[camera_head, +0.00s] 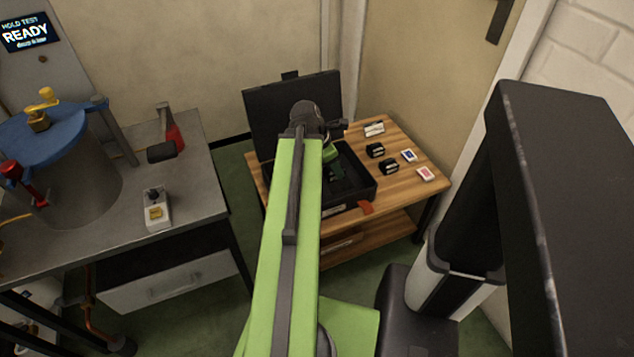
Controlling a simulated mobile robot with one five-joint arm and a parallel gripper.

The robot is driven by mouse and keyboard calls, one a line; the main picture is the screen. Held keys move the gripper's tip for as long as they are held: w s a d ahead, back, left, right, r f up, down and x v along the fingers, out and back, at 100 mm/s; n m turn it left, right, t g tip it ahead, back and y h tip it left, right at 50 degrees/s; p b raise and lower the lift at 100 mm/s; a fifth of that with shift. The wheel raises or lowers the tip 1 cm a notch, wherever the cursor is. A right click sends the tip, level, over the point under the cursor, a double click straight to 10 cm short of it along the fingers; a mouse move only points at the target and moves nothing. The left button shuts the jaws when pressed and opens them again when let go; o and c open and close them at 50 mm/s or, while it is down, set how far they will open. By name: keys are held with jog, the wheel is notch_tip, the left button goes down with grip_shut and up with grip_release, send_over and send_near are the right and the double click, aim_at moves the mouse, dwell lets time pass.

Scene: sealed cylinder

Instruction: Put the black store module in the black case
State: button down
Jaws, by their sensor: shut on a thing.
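The black case (372,190) stands open on the wooden table, with its lid (270,97) raised at the back. My gripper (333,168) is over the inside of the case, low and partly hidden behind my green arm. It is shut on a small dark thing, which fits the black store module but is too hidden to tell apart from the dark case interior. I cannot tell whether it touches the case floor. Two small black blocks with pale markings, one farther back (375,150) and one nearer (388,166), lie on the table right of the case.
A white item (374,129), a blue-and-white card (409,155) and a red-and-white card (426,174) lie on the wooden table (405,188). A grey bench (190,205) with a blue-lidded cylinder (70,165) stands left.

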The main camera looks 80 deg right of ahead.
jog(key=shift+w+f, duration=0.2)
jog(key=shift+f, duration=0.05)
jog(key=w+f+b, duration=0.2)
jog(key=w, duration=0.1)
jog(key=w+f+b, duration=0.2)
jog(key=w, duration=0.2)
jog(key=w+f+b, duration=0.2)
jog(key=w+b, duration=0.1)
jog(key=shift+w+a+f, duration=0.15)
jog(key=shift+w+f, duration=0.2)
jog(key=shift+w, duration=0.3)
notch_tip(320, 180, down, 4)
jog(key=b, duration=0.4)
jog(key=shift+f, duration=0.2)
jog(key=shift+r, duration=0.25)
jog(key=shift+f, duration=0.15)
jog(key=c, duration=0.7)
grip_release()
